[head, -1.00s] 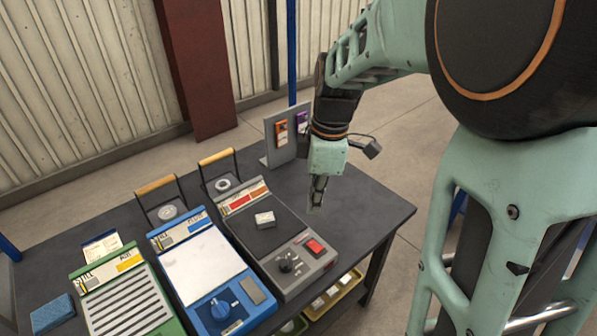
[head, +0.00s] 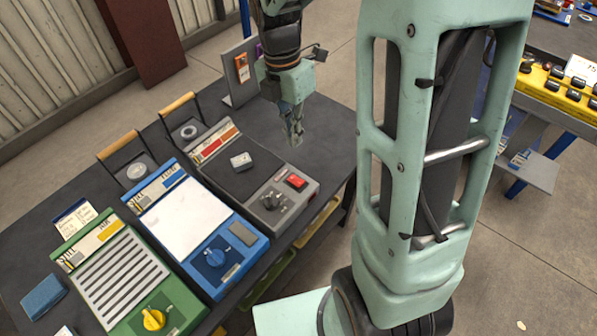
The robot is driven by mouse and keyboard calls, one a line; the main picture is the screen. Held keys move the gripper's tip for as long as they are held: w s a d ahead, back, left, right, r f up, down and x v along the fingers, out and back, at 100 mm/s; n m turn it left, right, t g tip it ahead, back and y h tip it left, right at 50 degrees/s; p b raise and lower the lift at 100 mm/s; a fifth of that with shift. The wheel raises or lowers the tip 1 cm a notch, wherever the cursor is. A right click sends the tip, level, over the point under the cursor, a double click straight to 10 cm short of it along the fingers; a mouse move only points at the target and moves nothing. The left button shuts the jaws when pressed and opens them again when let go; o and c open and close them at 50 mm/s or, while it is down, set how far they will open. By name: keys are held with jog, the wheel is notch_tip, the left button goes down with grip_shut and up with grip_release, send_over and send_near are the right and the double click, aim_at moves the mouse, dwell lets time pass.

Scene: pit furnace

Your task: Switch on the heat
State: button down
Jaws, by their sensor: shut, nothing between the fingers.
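A row of three units stands on the dark table (head: 325,150). The rightmost is a grey unit (head: 250,200) with a red label strip, a black top plate, a dark knob (head: 270,200) and a red switch (head: 295,181). The switch's position is too small to tell. A small pale block (head: 241,160) lies on the black plate. The middle unit is blue (head: 235,285) with a white plate and a blue knob (head: 216,257). The left unit is green (head: 180,290) with a slatted top and a yellow knob (head: 153,318). My gripper (head: 296,140) is shut and empty, pointing down above the table, behind the red switch.
Two wood-handled holders (head: 178,104) stand behind the units. A grey upright panel (head: 240,90) with coloured tags stands at the table's back. A blue sponge-like block (head: 44,296) lies at left. Another table with a yellow rack (head: 560,92) is at far right.

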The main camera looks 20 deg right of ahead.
aim_at(301, 183)
jog(key=f, duration=0.4)
jog(key=s+f+b, duration=0.1)
jog(key=f, duration=0.4)
jog(key=d+f+b, duration=0.1)
jog(key=f, duration=0.4)
jog(key=shift+s, duration=0.2)
jog(key=shift+s+d+f, duration=0.15)
jog(key=shift+f, duration=0.25)
jog(key=shift+r, duration=0.1)
jog(key=shift+w+a+r, duration=0.25)
jog(key=shift+w+a, duration=0.3)
jog(key=shift+w, duration=0.15)
jog(key=shift+r+p, duration=0.1)
jog(key=shift+p, duration=0.25)
